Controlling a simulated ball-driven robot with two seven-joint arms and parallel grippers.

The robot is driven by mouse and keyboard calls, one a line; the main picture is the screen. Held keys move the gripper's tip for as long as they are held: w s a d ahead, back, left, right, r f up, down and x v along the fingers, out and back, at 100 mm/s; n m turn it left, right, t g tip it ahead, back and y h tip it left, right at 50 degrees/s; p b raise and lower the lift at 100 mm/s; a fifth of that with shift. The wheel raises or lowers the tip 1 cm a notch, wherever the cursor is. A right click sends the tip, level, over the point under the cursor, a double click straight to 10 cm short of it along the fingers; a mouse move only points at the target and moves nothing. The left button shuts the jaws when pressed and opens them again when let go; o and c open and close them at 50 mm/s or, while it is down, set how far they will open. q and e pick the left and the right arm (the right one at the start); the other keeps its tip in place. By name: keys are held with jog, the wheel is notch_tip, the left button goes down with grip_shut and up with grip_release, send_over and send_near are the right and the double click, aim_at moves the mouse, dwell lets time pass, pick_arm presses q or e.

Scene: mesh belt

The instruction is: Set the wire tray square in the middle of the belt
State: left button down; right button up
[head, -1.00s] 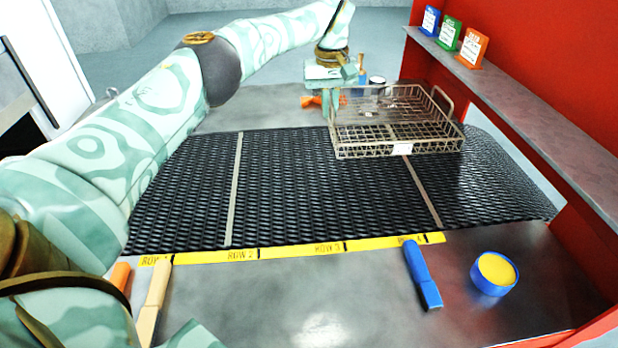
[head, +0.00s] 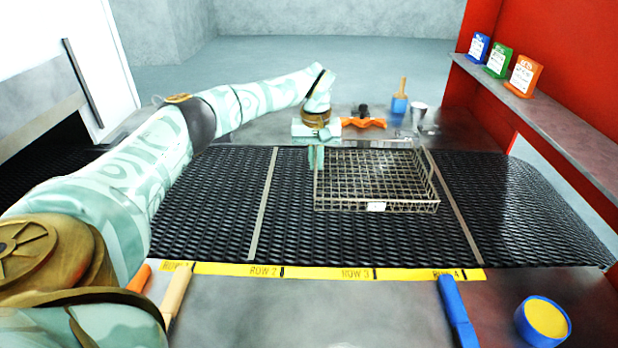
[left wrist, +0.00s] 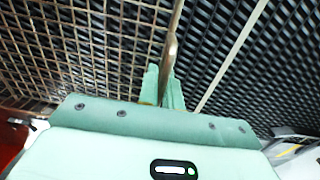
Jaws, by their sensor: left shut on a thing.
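The wire tray (head: 376,206) is a tan mesh basket with end handles and a white label on its front. In the head view it sits over the black mesh belt (head: 215,215), between two pale cross strips and nearer the right one. Its front edge looks roughly parallel to the belt's front edge. My left gripper (head: 316,166) is shut on the tray's left handle. The left wrist view shows the handle bar (left wrist: 171,55) between the fingers (left wrist: 163,88), with the tray mesh beside it. I cannot tell whether the tray touches the belt. My right gripper is out of view.
A yellow row strip (head: 320,272) runs along the belt's front. A blue-handled tool (head: 457,312) and a blue tub (head: 543,320) lie on the near table. An orange item (head: 363,123), blue pot (head: 399,104) and cup (head: 419,113) stand behind. A shelf (head: 560,115) flanks the right.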

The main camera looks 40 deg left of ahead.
pick_arm(q)
jog(key=shift+s+a+f, duration=0.3)
jog(key=shift+a+f, duration=0.3)
jog(key=shift+f, duration=0.25)
jog(key=f, duration=0.1)
jog(key=f+b, duration=0.1)
jog(key=f, duration=0.2)
jog(key=shift+s+a, duration=0.2)
jog(key=shift+a, duration=0.1)
jog(key=shift+r, duration=0.15)
jog(key=c, duration=1.6)
grip_release()
notch_tip(320, 180, up, 12)
jog(key=p, duration=0.3)
jog(key=shift+s, duration=0.1)
